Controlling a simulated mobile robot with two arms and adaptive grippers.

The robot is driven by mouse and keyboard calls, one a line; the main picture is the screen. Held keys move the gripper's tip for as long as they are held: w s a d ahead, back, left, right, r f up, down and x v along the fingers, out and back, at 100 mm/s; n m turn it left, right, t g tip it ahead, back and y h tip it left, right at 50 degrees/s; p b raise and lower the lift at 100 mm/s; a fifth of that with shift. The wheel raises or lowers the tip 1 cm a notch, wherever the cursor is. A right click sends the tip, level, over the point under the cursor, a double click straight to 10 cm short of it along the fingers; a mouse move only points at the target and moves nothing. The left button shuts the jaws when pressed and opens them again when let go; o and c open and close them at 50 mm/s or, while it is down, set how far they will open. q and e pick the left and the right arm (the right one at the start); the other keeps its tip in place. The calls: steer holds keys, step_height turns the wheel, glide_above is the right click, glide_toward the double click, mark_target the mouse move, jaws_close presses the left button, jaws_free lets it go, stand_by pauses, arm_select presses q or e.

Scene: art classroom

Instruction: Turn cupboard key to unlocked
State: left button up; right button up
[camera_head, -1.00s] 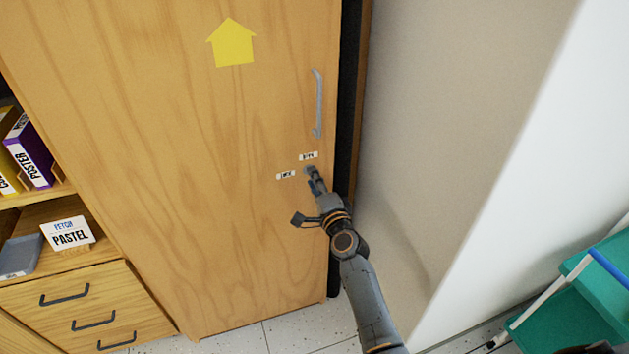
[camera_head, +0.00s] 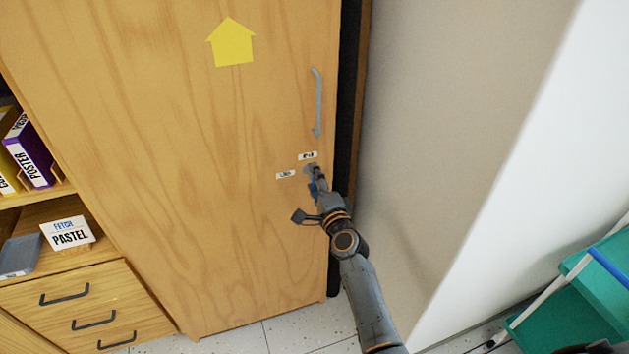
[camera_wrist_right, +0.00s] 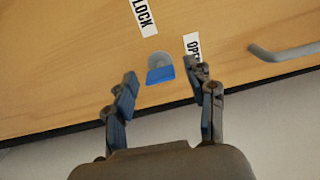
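The cupboard key has a blue head (camera_wrist_right: 160,74) and sits in a round grey lock (camera_wrist_right: 159,58) on the wooden cupboard door (camera_head: 200,130). My right gripper (camera_wrist_right: 166,78) is open, with one finger on each side of the key head and gaps visible. In the head view my right gripper (camera_head: 316,182) is at the lock, partly hiding the key. My left gripper is not in view.
A grey door handle (camera_head: 318,104) is above the lock, and a yellow arrow (camera_head: 232,43) is higher on the door. A beige wall (camera_head: 430,130) is close on the right. A teal trolley (camera_head: 575,315) is at lower right. Shelves and drawers (camera_head: 75,310) are at left.

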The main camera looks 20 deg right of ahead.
steer(key=s, duration=1.2)
steer(key=shift+d, duration=0.2)
steer(key=s+a+f+n+g, duration=0.25)
steer(key=s+f, duration=0.25)
steer(key=f, duration=0.6)
steer(key=s+a+f+n+g+y, duration=0.1)
steer(key=s+f+n+g, duration=0.25)
steer(key=f, duration=0.75)
steer(key=s+a+f+n+g, duration=0.1)
steer(key=s+f+n+g, duration=0.4)
steer(key=f, duration=0.6)
steer(key=s+d+f+n+g, duration=0.2)
steer(key=s+f, duration=0.4)
steer(key=s, duration=0.5)
steer(key=s+d+f+n+g+h, duration=0.1)
steer(key=s+f, duration=0.5)
steer(key=s, duration=0.6)
steer(key=s+d+f+n+g, duration=0.3)
steer(key=s+f+n, duration=0.3)
steer(key=s, duration=0.5)
steer(key=shift+s+d+f+h+p, duration=0.25)
steer(key=shift+d+f+h+p, duration=0.1)
steer(key=shift+d, duration=0.4)
